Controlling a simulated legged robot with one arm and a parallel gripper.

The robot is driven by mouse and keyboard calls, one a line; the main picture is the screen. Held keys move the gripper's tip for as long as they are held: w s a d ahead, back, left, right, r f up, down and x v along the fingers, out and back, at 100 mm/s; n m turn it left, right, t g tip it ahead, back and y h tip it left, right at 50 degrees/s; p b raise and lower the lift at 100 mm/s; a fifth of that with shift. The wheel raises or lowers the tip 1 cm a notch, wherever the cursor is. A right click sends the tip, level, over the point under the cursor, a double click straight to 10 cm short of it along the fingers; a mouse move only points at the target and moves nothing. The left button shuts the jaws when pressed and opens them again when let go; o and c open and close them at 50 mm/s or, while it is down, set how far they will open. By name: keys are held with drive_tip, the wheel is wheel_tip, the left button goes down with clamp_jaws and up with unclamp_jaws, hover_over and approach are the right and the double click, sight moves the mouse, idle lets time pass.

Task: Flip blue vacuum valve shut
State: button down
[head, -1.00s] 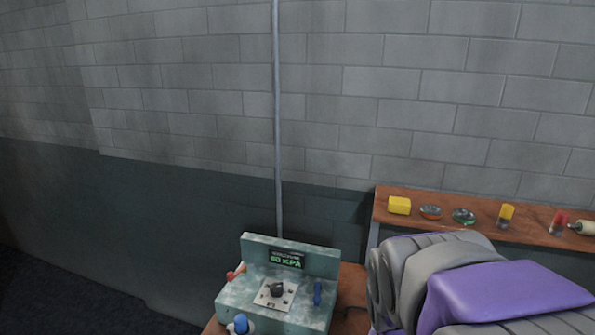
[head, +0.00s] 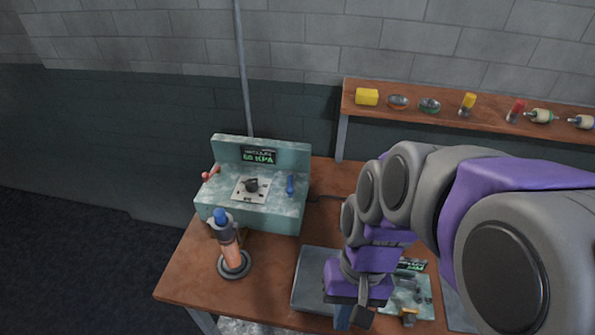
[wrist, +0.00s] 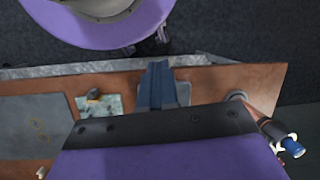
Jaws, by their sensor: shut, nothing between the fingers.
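The vacuum unit (head: 215,218) is a teal speckled box on the left back of the wooden table, with a display on its upright back panel. On its top are the blue valve lever (head: 290,184) at the right, a black knob (head: 252,185) in the middle and a red lever (head: 210,174) at the left. My gripper (head: 349,316) points down over the table, to the right of and nearer than the unit. In the wrist view its fingers (wrist: 157,85) are together and empty.
A torch-like orange holder with a blue top (head: 227,240) stands in front of the unit; it also shows in the wrist view (wrist: 270,130). A wall shelf (head: 400,112) holds small items.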

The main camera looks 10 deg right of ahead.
sight(303, 199)
drive_tip(key=w+a+m+y+p, duration=0.35)
drive_tip(key=w+m+y, duration=0.5)
drive_tip(key=w, duration=1.35)
drive_tip(key=w+d+f+m+t+y+p, duration=0.3)
drive_tip(key=w+d+f+m+t+y, duration=0.35)
drive_tip(key=w+d+f+m, duration=0.75)
drive_tip(key=w+a+n+b, duration=0.2)
drive_tip(key=w+a, duration=0.4)
drive_tip(key=a, duration=0.5)
drive_tip(key=shift+a+n+t, duration=0.2)
drive_tip(key=shift+n+t, duration=0.25)
drive_tip(key=shift+n, duration=0.1)
drive_tip(key=shift+f, duration=0.1)
